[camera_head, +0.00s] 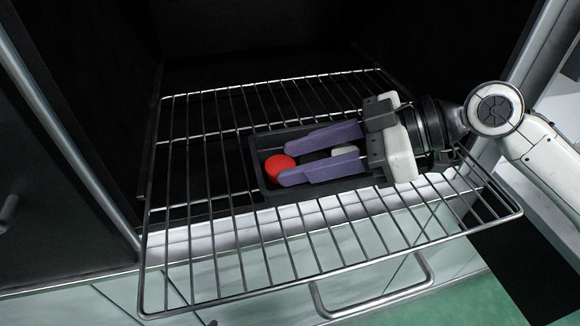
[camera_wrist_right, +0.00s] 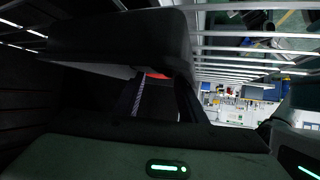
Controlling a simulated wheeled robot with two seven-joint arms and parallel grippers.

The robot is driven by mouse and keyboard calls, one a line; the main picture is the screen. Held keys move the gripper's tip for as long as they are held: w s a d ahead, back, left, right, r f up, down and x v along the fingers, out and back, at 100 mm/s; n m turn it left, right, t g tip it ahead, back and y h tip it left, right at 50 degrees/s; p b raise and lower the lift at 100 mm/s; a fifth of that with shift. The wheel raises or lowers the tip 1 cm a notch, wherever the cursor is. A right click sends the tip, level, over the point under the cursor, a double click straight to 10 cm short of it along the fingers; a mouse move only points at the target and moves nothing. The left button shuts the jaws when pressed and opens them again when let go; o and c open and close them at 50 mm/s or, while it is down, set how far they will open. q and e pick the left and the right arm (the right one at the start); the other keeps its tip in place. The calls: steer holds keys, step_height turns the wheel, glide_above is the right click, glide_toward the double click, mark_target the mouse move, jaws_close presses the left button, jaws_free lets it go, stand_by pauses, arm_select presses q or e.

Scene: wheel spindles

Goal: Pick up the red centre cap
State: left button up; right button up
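The red centre cap (camera_head: 280,166) is a round red disc at the left end of a black tray (camera_head: 258,150) in the head view. My right gripper (camera_head: 288,162) reaches in from the right over the tray. Its two purple fingers are apart, with their tips at the cap's right edge. The lower fingertip covers part of the cap. I cannot tell whether the fingers touch it. In the right wrist view, only a small red strip of the cap (camera_wrist_right: 157,75) shows among dark shapes. My left gripper is not in view.
The tray lies on a wire rack (camera_head: 225,276) that extends from a dark cabinet (camera_head: 85,70). A small whitish thing (camera_head: 345,150) shows between my fingers, its kind unclear. The rack's left part is bare. A metal handle (camera_head: 370,305) is below.

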steer(key=shift+s+f, duration=0.15)
steer(key=shift+f, duration=0.7)
steer(key=c, duration=0.6)
steer(key=shift+d, duration=0.1)
steer(key=shift+r, duration=0.15)
step_height(320, 180, up, 10)
steer(key=shift+r, duration=0.2)
jaws_close()
steer(key=o, duration=1.8)
jaws_free()
steer(key=shift+c, duration=0.2)
